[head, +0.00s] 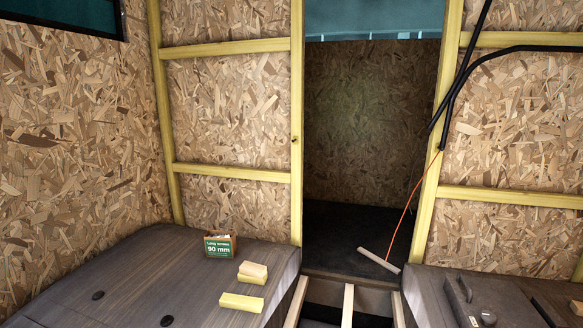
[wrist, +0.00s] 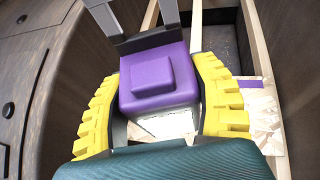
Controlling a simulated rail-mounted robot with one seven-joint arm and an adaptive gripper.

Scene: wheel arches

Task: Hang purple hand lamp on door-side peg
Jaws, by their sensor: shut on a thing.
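The purple hand lamp (wrist: 158,98) is in the wrist view, a blocky purple body with a paler lower part and dark grey bars at its upper end. My gripper (wrist: 157,68) has yellow ribbed fingers on both sides of the lamp and is shut on it. The lamp and my gripper do not show in the head view. In the head view, a small dark mark sits on the yellow stud (head: 297,110) left of the doorway; I cannot tell whether it is a peg. No peg shows clearly.
A box of long screws (head: 220,244) and yellow-and-tan blocks (head: 241,302) lie on the left wheel arch (head: 140,275). Black cables (head: 500,57) and an orange cord (head: 408,205) hang on the right. A wooden stick (head: 379,260) lies in the open doorway (head: 365,120).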

